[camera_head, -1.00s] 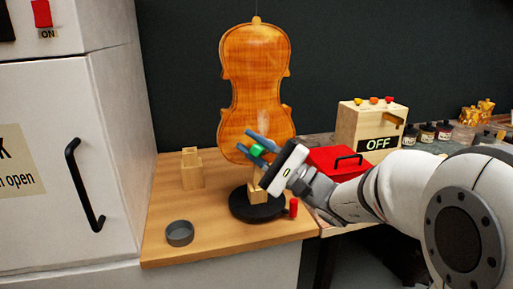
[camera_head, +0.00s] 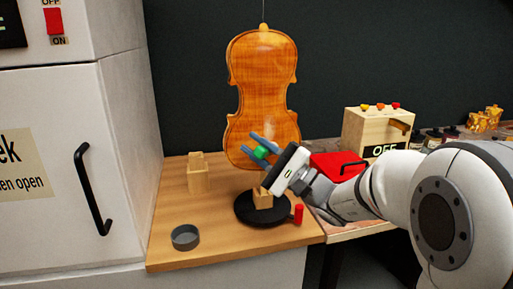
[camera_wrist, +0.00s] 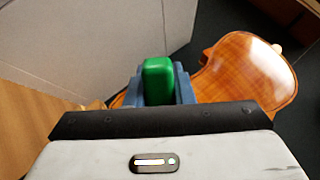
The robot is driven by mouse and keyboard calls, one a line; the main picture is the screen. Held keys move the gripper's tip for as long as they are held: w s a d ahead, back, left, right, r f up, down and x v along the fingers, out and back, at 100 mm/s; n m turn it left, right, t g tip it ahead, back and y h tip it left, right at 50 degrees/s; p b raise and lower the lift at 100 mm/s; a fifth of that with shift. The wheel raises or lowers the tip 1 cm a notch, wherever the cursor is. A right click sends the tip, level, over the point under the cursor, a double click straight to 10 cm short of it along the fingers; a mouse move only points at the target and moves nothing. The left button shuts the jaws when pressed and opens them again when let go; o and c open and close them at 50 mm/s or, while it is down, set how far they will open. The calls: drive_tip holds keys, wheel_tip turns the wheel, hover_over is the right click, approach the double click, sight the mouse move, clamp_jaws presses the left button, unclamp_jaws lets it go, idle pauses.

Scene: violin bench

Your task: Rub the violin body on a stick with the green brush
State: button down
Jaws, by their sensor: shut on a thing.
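The violin body (camera_head: 262,88) is glossy orange-brown and upright at the back of the wooden bench. A thin line runs up from its top. It also shows at the right in the wrist view (camera_wrist: 245,72). My gripper (camera_head: 262,146) is in front of its lower part and shut on the green brush (camera_head: 262,153). In the wrist view the brush (camera_wrist: 158,80) stands upright between the blue fingers. I cannot tell whether the brush touches the violin. The violin's lower edge is partly hidden by my gripper.
A black round base (camera_head: 258,212) with a wooden block (camera_head: 263,199) stands below the violin, beside a red cylinder (camera_head: 298,214). A grey dish (camera_head: 185,237) and a wooden block (camera_head: 198,176) are left. A red box (camera_head: 334,165) is right, a white cabinet (camera_head: 75,110) far left.

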sight(262, 156)
drive_tip(key=shift+w+a, duration=0.2)
drive_tip(key=shift+w, duration=0.45)
wheel_tip(262, 156, up, 9)
drive_tip(key=p, duration=0.2)
drive_tip(key=shift+w, duration=0.15)
idle(0.9)
drive_tip(key=shift+f, duration=0.15)
wheel_tip(262, 156, down, 9)
drive_tip(key=b, duration=1)
drive_tip(key=shift+s, duration=0.25)
drive_tip(key=shift+d, duration=0.1)
drive_tip(key=shift+s+d+r+b, duration=0.1)
drive_tip(key=shift+s+d+b, duration=0.2)
drive_tip(key=shift+s, duration=0.65)
drive_tip(key=shift+s+d+r+b, duration=0.1)
drive_tip(key=shift+s+d+b, duration=0.25)
drive_tip(key=shift+s, duration=0.65)
drive_tip(key=shift+s+d+r+b, duration=0.15)
drive_tip(key=shift+s+b, duration=0.25)
drive_tip(key=shift+s, duration=0.55)
